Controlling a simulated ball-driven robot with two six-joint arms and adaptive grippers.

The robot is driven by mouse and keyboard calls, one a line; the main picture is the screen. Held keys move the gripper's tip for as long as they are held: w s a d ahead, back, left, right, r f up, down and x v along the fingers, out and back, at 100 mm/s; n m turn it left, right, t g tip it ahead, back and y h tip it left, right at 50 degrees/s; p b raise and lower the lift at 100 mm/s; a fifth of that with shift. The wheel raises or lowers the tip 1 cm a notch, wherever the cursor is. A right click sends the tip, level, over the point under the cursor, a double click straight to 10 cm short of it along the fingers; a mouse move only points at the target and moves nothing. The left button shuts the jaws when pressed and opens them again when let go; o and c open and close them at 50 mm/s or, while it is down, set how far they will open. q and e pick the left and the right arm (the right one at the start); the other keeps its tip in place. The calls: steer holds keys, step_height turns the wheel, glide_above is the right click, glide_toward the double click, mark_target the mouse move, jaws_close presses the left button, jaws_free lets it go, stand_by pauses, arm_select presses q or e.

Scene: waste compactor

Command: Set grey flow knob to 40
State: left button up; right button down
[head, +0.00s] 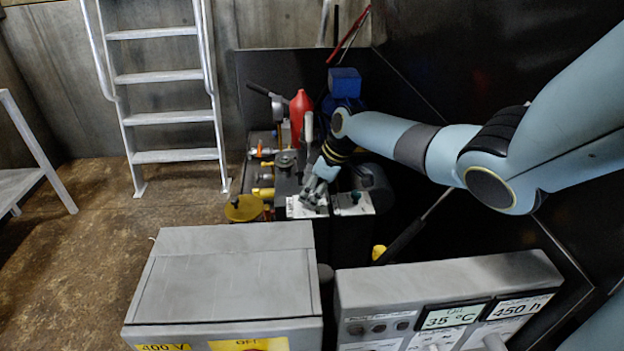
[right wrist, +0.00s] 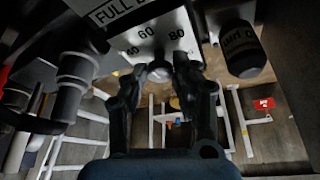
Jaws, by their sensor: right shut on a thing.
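The grey flow knob (right wrist: 160,70) sits at the lower edge of a white scale plate (right wrist: 150,38) in the right wrist view. The numbers 40, 60 and 80 are readable on the plate. My right gripper (right wrist: 160,82) is shut on the knob, one finger on each side. I cannot tell where the knob points. In the head view my right gripper (head: 316,188) reaches down to the white plate (head: 298,207) on the dark machine block and hides the knob. My left gripper is not in view.
Beside the plate is another white plate with a dark green knob (head: 355,198). A red cone-shaped part (head: 300,108) and a yellow round part (head: 243,208) are close by. Grey cabinets (head: 225,265) stand in front.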

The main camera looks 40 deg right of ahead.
steer(key=n+b, duration=0.2)
steer(key=n+g+y+b, duration=0.1)
steer(key=n+b, duration=0.2)
steer(key=n+g+y+b, duration=0.1)
steer(key=n+b, duration=0.2)
steer(key=shift+w+d+f, duration=0.2)
steer(key=shift+f, duration=0.05)
steer(key=shift+r+n+g+b, duration=0.2)
steer(key=shift+n+g+b, duration=0.4)
steer(key=shift+n+b, duration=0.6)
steer(key=c, duration=1.1)
jaws_free()
steer(key=shift+o, duration=0.2)
